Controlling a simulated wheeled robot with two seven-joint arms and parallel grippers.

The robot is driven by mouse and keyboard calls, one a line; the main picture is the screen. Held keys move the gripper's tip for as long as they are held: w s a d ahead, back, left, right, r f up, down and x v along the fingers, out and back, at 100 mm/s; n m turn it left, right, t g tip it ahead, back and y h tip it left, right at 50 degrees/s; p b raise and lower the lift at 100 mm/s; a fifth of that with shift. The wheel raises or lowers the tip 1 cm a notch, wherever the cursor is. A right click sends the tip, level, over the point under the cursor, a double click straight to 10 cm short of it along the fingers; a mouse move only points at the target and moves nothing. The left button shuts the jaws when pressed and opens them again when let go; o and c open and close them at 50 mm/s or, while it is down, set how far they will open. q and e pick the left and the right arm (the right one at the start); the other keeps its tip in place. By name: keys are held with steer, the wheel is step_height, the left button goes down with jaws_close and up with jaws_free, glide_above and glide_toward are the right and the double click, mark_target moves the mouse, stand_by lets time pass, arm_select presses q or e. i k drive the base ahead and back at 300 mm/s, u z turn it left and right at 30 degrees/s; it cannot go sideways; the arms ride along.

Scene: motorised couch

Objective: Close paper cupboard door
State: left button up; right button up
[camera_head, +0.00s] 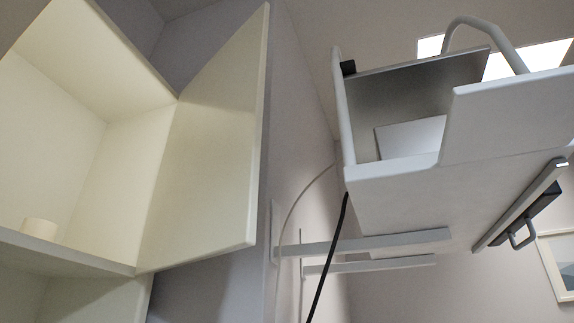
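The cupboard door (208,150) is a pale cream panel, hinged on the right side of the cupboard. It stands wide open and angles out toward the right. The open cupboard (50,110) is at the left with its inside showing. A small cream roll or cylinder (39,229), perhaps paper, stands on its shelf (70,253) near the lower left. Neither of my grippers is in the head view.
A grey-white wall-mounted unit (430,200) with a curved rail and side panels hangs at the upper right. Two flat bars (375,243) stick out from the wall below it. A black cable (329,258) hangs nearby. A framed picture (560,262) is at the far right.

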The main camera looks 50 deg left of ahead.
mark_target(204, 202)
steer(key=z, duration=0.15)
steer(key=i, duration=2.15)
steer(key=u, duration=4.75)
steer(key=k, duration=0.9)
steer(key=u, duration=0.35)
steer(key=i, duration=0.3)
steer(key=z, duration=1.4)
